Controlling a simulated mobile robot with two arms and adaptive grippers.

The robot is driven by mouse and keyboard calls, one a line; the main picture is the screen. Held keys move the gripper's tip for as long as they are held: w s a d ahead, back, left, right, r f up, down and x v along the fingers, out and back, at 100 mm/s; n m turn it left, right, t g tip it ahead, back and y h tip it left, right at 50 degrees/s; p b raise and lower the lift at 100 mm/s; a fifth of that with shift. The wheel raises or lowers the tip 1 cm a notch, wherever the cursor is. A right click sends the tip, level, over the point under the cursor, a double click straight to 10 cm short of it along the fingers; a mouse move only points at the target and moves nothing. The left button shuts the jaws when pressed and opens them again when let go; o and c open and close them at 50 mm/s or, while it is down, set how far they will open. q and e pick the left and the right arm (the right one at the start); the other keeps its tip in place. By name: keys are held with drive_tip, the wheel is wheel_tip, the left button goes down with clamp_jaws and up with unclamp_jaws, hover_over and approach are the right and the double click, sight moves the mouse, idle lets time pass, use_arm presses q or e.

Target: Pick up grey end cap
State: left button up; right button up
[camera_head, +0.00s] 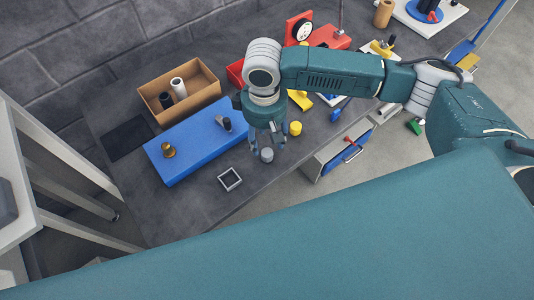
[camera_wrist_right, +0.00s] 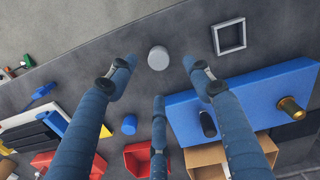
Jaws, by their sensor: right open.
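The grey end cap (camera_head: 267,155) is a small round light-grey piece on the dark bench top. In the right wrist view the grey end cap (camera_wrist_right: 158,58) lies just beyond the fingertips, between the two outer fingers. My right gripper (camera_head: 265,140) points down over it with its fingers spread. The right wrist view shows the same gripper (camera_wrist_right: 160,78) open, with nothing between its three fingers. My left gripper is in neither view.
A square grey frame (camera_head: 230,179) lies near the cap. A blue block (camera_head: 190,150) with a brass knob and a dark peg stands to the left. A cardboard box (camera_head: 197,84) is behind it. A yellow cylinder (camera_head: 295,128) stands to the right. The bench's front edge is close.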

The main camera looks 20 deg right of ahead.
sight(267, 153)
wheel_tip(267, 153, down, 3)
drive_tip(key=shift+f, duration=0.2)
drive_tip(key=f+p, duration=0.1)
drive_tip(key=f, duration=0.1)
drive_tip(key=f+p, duration=0.1)
drive_tip(key=f, duration=0.1)
drive_tip(key=shift+d+f, duration=0.2)
drive_tip(key=shift+f, duration=0.5)
drive_tip(key=c, duration=0.9)
